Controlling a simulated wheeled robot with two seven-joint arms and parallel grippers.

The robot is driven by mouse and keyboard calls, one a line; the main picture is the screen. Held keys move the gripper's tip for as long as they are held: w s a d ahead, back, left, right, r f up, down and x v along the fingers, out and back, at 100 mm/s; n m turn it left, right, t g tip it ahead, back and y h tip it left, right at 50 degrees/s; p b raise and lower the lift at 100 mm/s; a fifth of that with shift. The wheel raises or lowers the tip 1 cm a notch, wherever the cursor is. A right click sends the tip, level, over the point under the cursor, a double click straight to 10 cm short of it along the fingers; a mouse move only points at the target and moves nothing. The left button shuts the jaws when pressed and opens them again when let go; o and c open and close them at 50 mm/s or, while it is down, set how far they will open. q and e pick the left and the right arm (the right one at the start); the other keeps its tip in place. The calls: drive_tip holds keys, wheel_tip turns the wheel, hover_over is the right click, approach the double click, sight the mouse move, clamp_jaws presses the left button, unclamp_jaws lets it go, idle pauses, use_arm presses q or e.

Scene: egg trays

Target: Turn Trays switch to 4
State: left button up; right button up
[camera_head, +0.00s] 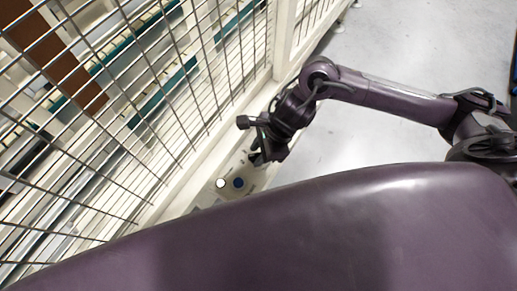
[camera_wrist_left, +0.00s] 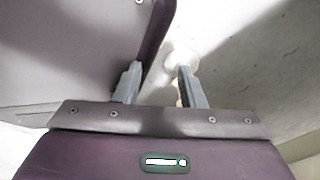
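A pale control panel (camera_head: 205,192) stands beside the wire fence in the head view, partly hidden by my own body. A white round button (camera_head: 221,183) and a dark blue round one (camera_head: 238,183) show on it. I cannot make out a Trays switch or its setting. My right gripper (camera_head: 250,140) is above the panel's upper end, its dark fingers apart; nothing shows between them. I cannot tell if it touches the panel. In the left wrist view my left gripper (camera_wrist_left: 160,82) is open and empty. It is not visible in the head view.
A wire mesh fence (camera_head: 185,85) with a cream frame runs along the left. Behind it are green and white machine rails (camera_head: 160,95) and a brown panel (camera_head: 50,55). The grey floor (camera_head: 400,60) is clear at the upper right.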

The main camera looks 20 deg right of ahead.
clamp_jaws()
use_arm(q)
drive_tip(key=shift+s+a+f, duration=0.1)
drive_tip(key=shift+s, duration=0.65)
